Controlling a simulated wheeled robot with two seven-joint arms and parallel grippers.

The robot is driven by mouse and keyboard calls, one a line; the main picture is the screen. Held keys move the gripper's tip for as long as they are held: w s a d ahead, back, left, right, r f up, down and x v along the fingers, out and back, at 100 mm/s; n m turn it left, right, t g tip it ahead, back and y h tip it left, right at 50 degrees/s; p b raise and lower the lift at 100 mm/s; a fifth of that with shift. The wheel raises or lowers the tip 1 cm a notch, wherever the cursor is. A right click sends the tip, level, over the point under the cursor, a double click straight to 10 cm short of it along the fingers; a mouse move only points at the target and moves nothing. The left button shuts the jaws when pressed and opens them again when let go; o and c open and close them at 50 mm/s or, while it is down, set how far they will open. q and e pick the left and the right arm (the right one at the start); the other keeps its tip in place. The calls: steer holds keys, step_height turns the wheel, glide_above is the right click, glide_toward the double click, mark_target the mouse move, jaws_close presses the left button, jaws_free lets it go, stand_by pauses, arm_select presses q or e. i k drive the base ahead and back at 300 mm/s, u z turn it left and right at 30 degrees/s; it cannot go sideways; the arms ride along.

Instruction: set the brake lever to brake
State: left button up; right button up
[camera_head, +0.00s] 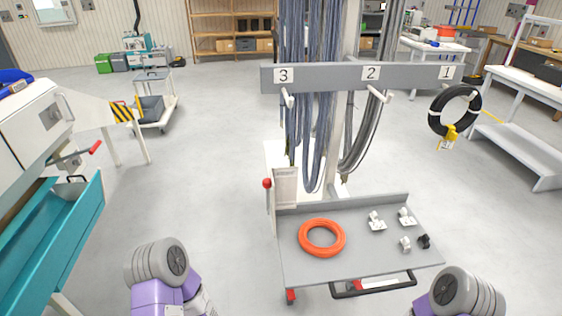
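A lever with a red ball knob (267,183) stands upright at the left side of the grey cart (300,272), beside a small pale panel (286,188). I cannot read any brake markings there. Another lever with a red grip (95,147) sticks out from the white machine at the left. The frame does not label which lever is the brake. Only grey and purple links of my arms show at the bottom left and bottom right, well apart from the cart's lever. Neither gripper's fingers are in view.
An orange cable coil (307,248) and several small fittings (377,222) lie on the cart. Cables hang from the numbered rail (325,77) above. A teal drawer (75,240) juts out at left. A black coil (437,123) hangs at right. Floor between drawer and cart is clear.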

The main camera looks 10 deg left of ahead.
mark_target(267, 184)
steer(key=z, duration=0.55)
steer(key=k, duration=1.35)
steer(key=z, duration=0.2)
steer(key=i, duration=0.25)
steer(key=u, duration=0.8)
steer(key=i, duration=1.6)
steer(key=z, duration=0.6)
